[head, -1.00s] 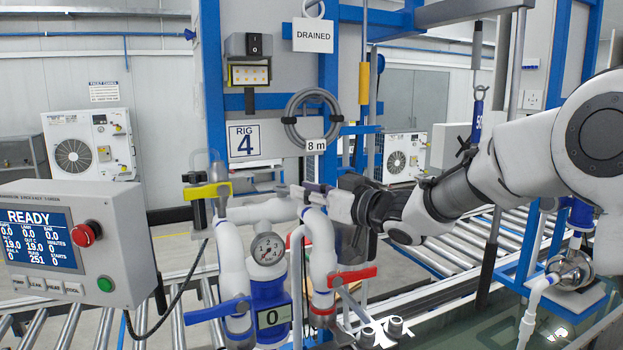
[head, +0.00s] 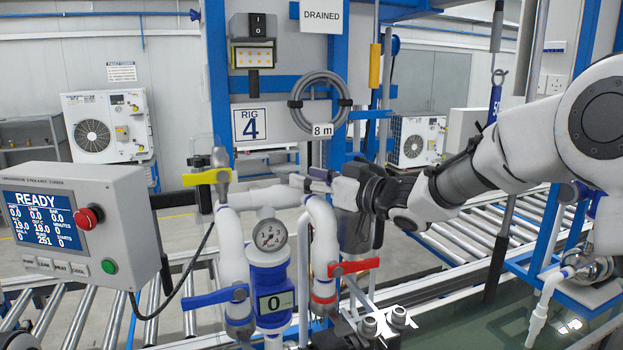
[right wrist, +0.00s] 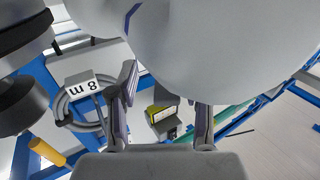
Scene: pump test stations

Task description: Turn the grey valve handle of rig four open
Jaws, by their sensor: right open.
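I cannot make out the grey handle for certain; small grey parts show at my right fingertips, beside the top of the right-hand white pipe (head: 320,228). My right gripper (head: 308,182) is open there. In the right wrist view, the gripper (right wrist: 163,110) has its fingers apart with nothing clearly between them, close to a large white pipe surface (right wrist: 225,50). My left gripper is out of view.
A control box reading "READY" (head: 45,215) stands at left. A round gauge (head: 270,235) sits between the pipes. A coiled grey hose (head: 319,83) with an "8 m" tag hangs behind my gripper. Roller conveyors (head: 85,315) run at the lower left and behind the arm.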

